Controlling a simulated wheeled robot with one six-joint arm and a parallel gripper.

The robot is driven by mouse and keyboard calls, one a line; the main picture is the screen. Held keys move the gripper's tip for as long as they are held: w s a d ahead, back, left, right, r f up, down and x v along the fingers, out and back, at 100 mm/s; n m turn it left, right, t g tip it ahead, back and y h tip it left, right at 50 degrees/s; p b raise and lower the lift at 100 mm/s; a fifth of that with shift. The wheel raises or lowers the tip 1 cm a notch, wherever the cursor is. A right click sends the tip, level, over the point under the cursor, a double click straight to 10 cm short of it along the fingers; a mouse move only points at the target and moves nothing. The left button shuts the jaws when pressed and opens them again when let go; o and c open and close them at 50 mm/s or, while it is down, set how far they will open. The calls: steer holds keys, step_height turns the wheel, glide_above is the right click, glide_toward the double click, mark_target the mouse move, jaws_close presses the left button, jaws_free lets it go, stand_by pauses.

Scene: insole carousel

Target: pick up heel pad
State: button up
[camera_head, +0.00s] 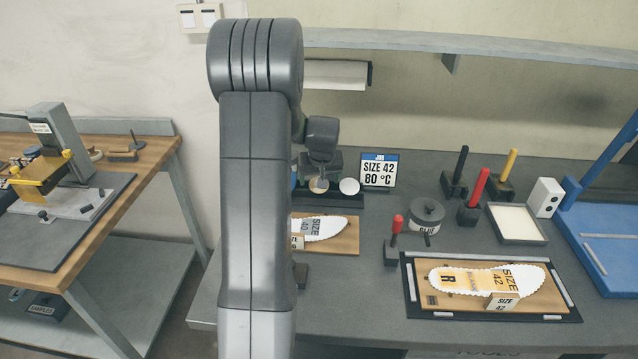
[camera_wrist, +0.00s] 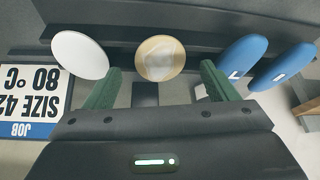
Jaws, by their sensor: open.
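Several upright pads stand in a dark rack (camera_head: 330,203) at the back of the bench. Two blue oval pads with white marks (camera_wrist: 243,62) are on the other side of the tan one. The tan pad (camera_head: 318,185) and white pad (camera_head: 349,187) also show in the head view. I cannot tell which is called the heel pad. My gripper (camera_wrist: 158,72) is open, its green fingers on either side of the tan pad, apparently not touching it.
A job sign reading SIZE 42, 80 °C (camera_head: 379,170) stands close beside the rack. A glue pot (camera_head: 428,216), upright-handled tools (camera_head: 474,190), a shallow tray (camera_head: 517,224) and a board with a size 42 insole (camera_head: 487,281) fill the right. A wall shelf (camera_head: 480,42) hangs above.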

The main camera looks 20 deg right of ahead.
steer(key=shift+w+f, duration=0.2)
steer(key=shift+f, duration=0.35)
steer(key=c, duration=1.1)
steer(key=shift+o, duration=0.2)
steer(key=shift+r, duration=0.15)
